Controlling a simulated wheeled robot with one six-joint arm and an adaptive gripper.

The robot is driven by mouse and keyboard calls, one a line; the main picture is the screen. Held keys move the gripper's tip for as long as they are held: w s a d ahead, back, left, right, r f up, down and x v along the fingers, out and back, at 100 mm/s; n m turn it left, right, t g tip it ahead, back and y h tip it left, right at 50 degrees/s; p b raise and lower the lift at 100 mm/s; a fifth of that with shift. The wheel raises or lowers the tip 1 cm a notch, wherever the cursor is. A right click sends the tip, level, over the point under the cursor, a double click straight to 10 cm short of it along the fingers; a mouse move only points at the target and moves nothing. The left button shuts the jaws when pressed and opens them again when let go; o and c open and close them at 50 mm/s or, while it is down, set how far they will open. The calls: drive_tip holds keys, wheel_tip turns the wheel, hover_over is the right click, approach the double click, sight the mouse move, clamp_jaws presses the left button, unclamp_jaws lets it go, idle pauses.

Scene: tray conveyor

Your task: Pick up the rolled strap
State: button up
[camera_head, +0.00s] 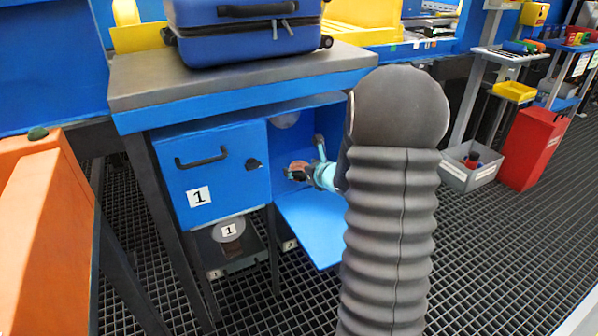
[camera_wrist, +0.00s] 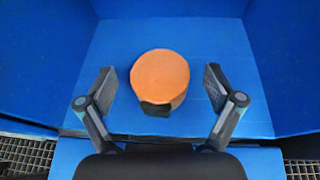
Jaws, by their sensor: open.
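The rolled strap is an orange round roll with a dark patch on its near side. In the wrist view the rolled strap (camera_wrist: 160,78) stands on the blue floor of an open compartment. My gripper (camera_wrist: 162,88) is open, with one finger on each side of the roll and a visible gap on both sides. In the head view my gripper (camera_head: 303,174) reaches into the open blue compartment (camera_head: 308,222) under the bench. A small part of the orange roll (camera_head: 298,166) shows there beside the fingers. My arm hides the compartment's right part.
Blue walls close in the compartment at the left, right and back. A closed blue door marked 1 (camera_head: 212,172) is to its left. A blue suitcase (camera_head: 245,35) lies on the bench top (camera_head: 140,85). An orange panel (camera_head: 40,230) stands at the left.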

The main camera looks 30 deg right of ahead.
drive_tip(key=shift+w+a+f, duration=0.1)
drive_tip(key=shift+w+f, duration=0.2)
drive_tip(key=shift+w, duration=0.25)
drive_tip(key=c, duration=1.3)
drive_tip(key=shift+o, duration=0.2)
drive_tip(key=shift+s+r, duration=0.1)
